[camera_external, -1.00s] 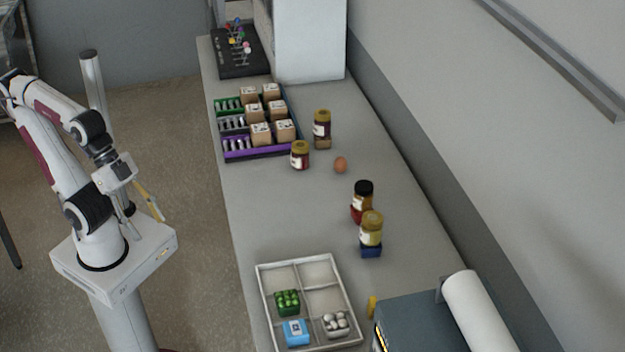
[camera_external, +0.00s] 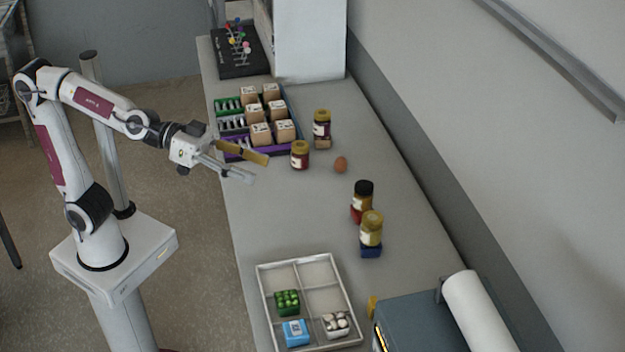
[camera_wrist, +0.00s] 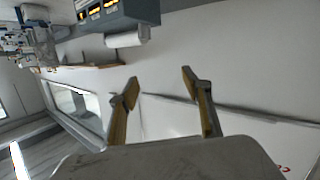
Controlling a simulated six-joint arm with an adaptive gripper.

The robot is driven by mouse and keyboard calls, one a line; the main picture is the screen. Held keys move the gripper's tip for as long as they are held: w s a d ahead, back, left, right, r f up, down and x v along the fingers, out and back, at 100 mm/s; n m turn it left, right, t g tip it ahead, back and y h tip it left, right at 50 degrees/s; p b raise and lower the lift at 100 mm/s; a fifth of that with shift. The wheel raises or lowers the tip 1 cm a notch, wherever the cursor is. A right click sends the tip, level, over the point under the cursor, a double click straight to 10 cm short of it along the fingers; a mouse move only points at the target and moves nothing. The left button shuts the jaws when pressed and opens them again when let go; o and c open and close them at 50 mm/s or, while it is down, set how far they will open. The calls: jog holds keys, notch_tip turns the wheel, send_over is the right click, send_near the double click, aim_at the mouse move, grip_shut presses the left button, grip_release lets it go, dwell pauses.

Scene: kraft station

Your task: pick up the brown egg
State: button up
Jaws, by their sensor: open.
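The brown egg (camera_external: 340,164) lies on the grey counter (camera_external: 290,217), right of a jar with a gold lid (camera_external: 300,155). My gripper (camera_external: 259,169) is open and empty above the counter's left edge, left of the egg, with that jar partly between them. In the wrist view my gripper (camera_wrist: 160,83) shows its two fingers spread apart with nothing between them. The egg is not visible in the wrist view.
Another jar (camera_external: 321,129) stands behind the egg, and two more jars (camera_external: 363,201) (camera_external: 371,231) stand in front. A purple-edged organizer with boxes (camera_external: 258,155) lies behind my gripper. A divided tray (camera_external: 323,273) is nearer the front.

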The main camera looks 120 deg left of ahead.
jog(key=w+a+f+n+g+y, duration=0.1)
jog(key=w+a+n+y, duration=0.15)
jog(key=a, duration=0.55)
jog(key=w+a+f+n+y, duration=0.1)
jog(key=w+a+n+y, duration=0.15)
jog(key=a, duration=0.45)
jog(key=a+f+n+g+y, duration=0.2)
jog(key=a+f, duration=0.2)
jog(key=a, duration=0.3)
jog(key=a+f+n+g+y, duration=0.1)
jog(key=a+f+g+y, duration=0.2)
jog(key=a, duration=0.5)
jog(key=n+g, duration=0.5)
jog(key=g, duration=0.4)
send_near(338, 163)
jog(key=shift+x, duration=1.25)
jog(key=shift+s, duration=0.1)
jog(key=shift+a, duration=0.1)
jog(key=shift+x, duration=1.2)
jog(key=shift+f, duration=0.1)
